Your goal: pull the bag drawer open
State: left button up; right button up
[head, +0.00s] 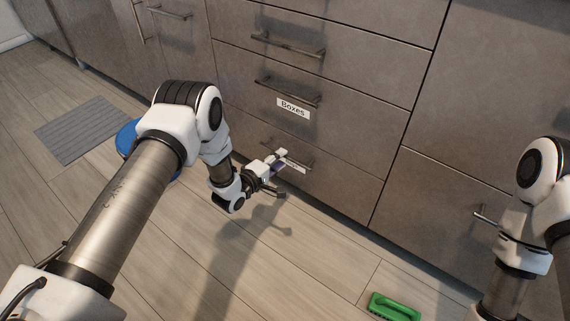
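The bottom drawer (325,187) of the grey cabinet column is flush with the front, so it looks closed. Its bar handle (268,147) is partly covered by my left gripper. A pale label beside the handle is mostly hidden, and I cannot read it. My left gripper (283,161) is at this handle, low over the floor. Whether its fingers are around the bar or only in front of it is too small to tell. My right arm is at the right edge; its gripper is not visible.
The drawer above has a "Boxes" label (293,107) and its own handle (288,93). Another handled drawer (288,46) is higher up. A green brush-like object (394,307) lies on the floor. A blue round object (126,138) and a grey mat (82,130) are left.

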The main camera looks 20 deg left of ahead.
pick_arm(q)
jog(key=b+x, duration=0.1)
jog(key=x, duration=0.2)
jog(key=shift+w+f, duration=0.1)
jog(key=shift+f, duration=0.05)
pick_arm(e)
jog(key=shift+f, duration=0.9)
pick_arm(q)
grip_shut()
